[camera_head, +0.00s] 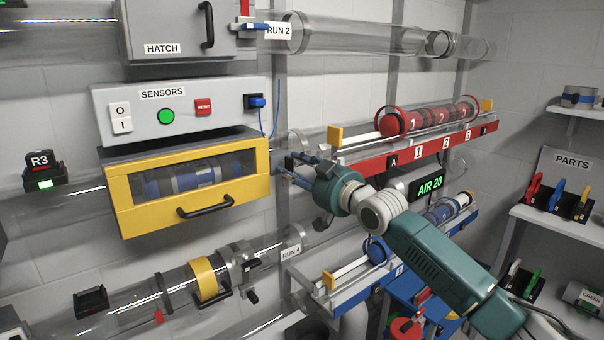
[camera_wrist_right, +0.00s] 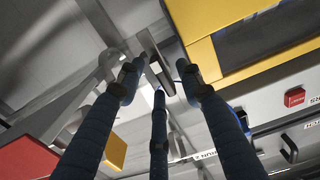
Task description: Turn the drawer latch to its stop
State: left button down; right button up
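The drawer (camera_head: 240,189) has a yellow frame, a clear window with a blue-grey tube behind it, and a dark handle (camera_head: 206,208). It looks closed under the sensors box. The latch looks like a narrow grey metal bar (camera_wrist_right: 156,62) beside the drawer's yellow edge (camera_wrist_right: 205,58) in the right wrist view. In the head view my gripper hides it. My right gripper (camera_head: 292,170) is at the drawer's right side. Its dark blue fingers (camera_wrist_right: 158,80) stand apart on both sides of the bar; whether they touch it is unclear. My left gripper is out of view.
The sensors box (camera_head: 180,112) is directly above the drawer, with a blue plug and cable (camera_head: 262,118) at its right. A red-fronted rack (camera_head: 370,153) stands close right of my gripper. A clear tube (camera_head: 250,250) runs below the drawer. Parts shelves (camera_head: 560,225) are far right.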

jog(key=v, duration=1.2)
jog(key=shift+w, duration=0.1)
